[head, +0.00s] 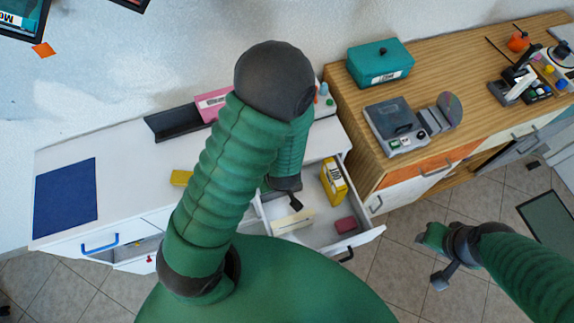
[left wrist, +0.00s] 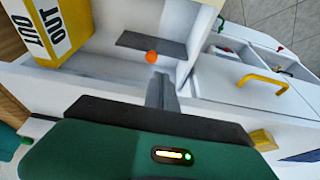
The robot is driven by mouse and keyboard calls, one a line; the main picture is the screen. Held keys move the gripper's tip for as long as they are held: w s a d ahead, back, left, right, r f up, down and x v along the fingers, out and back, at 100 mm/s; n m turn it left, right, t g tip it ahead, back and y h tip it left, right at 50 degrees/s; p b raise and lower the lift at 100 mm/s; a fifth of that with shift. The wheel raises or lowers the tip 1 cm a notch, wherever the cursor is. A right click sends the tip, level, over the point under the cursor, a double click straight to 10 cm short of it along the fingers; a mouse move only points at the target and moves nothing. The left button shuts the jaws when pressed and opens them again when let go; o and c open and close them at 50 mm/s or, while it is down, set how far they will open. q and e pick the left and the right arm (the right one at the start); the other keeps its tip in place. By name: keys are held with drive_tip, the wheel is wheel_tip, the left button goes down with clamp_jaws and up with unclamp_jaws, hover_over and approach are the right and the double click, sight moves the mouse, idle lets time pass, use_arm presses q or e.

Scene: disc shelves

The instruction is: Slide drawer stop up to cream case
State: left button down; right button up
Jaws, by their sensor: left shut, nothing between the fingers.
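My left gripper (head: 294,201) reaches down into the open white drawer (head: 372,234); in the left wrist view its fingers (left wrist: 160,92) are shut and empty. Just past the fingertips is an orange knob (left wrist: 151,57) by a dark grey strip (left wrist: 150,44), which looks like the drawer stop. I cannot tell whether the fingers touch the knob. A cream case (head: 292,222) lies in the drawer just in front of my left gripper in the head view; I cannot make it out surely in the wrist view. My right gripper (head: 432,258) hangs over the floor, away from the drawer; its opening is unclear.
A yellow box (head: 334,181) stands in the drawer right of my left gripper, also in the wrist view (left wrist: 62,28). A dark red case (head: 346,225) lies near the drawer's front right. The wooden cabinet (head: 362,150) stands close on the right. My left arm hides part of the white top.

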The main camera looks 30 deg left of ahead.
use_arm(q)
drive_tip(key=x, duration=0.3)
drive_tip(key=b+x, duration=0.1)
drive_tip(key=x, duration=0.2)
drive_tip(key=b+x, duration=0.1)
drive_tip(key=x, duration=0.2)
drive_tip(key=shift+s+a+f, duration=0.15)
drive_tip(key=shift+s+a, duration=0.1)
drive_tip(key=shift+s, duration=0.1)
drive_tip(key=shift+w+f, duration=0.1)
drive_tip(key=shift+f, duration=0.05)
drive_tip(key=shift+s, duration=0.25)
use_arm(e)
drive_tip(key=shift+s+a+f, duration=0.2)
drive_tip(key=shift+s+f, duration=0.65)
drive_tip(key=shift+s, duration=0.05)
drive_tip(key=shift+w, duration=0.1)
